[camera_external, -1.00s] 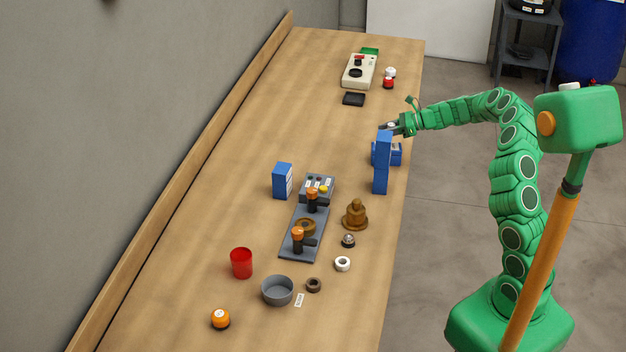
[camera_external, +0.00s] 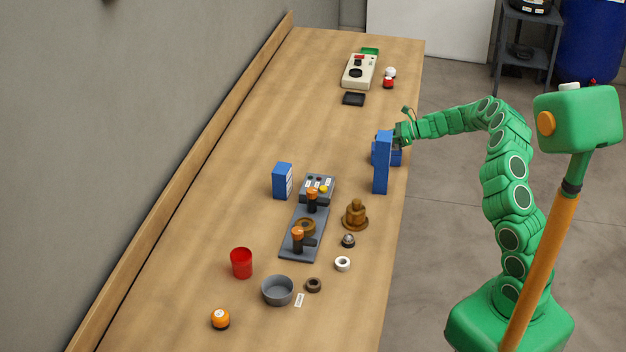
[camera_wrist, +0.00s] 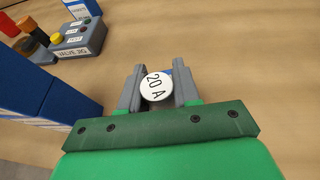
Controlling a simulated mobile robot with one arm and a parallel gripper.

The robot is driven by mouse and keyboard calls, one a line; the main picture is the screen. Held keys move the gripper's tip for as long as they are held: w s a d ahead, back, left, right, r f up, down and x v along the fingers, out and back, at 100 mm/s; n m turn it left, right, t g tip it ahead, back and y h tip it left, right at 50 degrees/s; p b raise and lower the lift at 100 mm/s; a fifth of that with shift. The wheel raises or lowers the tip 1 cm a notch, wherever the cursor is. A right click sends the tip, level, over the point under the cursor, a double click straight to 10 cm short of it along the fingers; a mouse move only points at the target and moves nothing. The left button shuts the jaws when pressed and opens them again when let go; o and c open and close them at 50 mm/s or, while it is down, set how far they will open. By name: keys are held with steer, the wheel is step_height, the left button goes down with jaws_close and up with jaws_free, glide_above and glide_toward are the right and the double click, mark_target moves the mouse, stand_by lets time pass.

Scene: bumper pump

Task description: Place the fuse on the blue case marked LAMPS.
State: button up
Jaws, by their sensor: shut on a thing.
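My gripper (camera_wrist: 158,88) is shut on the fuse, whose round white end marked 20 A (camera_wrist: 155,87) shows between the grey fingers in the wrist view. In the external view the gripper is partly hidden behind a tall blue case (camera_external: 381,168), just above a low blue case (camera_external: 394,158). The fuse is hidden there. Another blue case (camera_external: 281,181) stands further left on the bench. No LAMPS marking is readable on any case. In the wrist view a blue case (camera_wrist: 68,105) stands close on the left of the gripper.
A grey plate with orange-topped valves (camera_external: 305,235) and a labelled button box (camera_external: 317,187) lies mid-bench. A brown bell-shaped part (camera_external: 355,214), red cup (camera_external: 241,263) and grey bowl (camera_external: 277,290) stand nearer. A cream device (camera_external: 359,71) is at the far end. The bench beyond the cases is largely clear.

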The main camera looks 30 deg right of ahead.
steer(key=shift+f, duration=0.1)
steer(key=o, duration=1)
steer(key=v, duration=1.2)
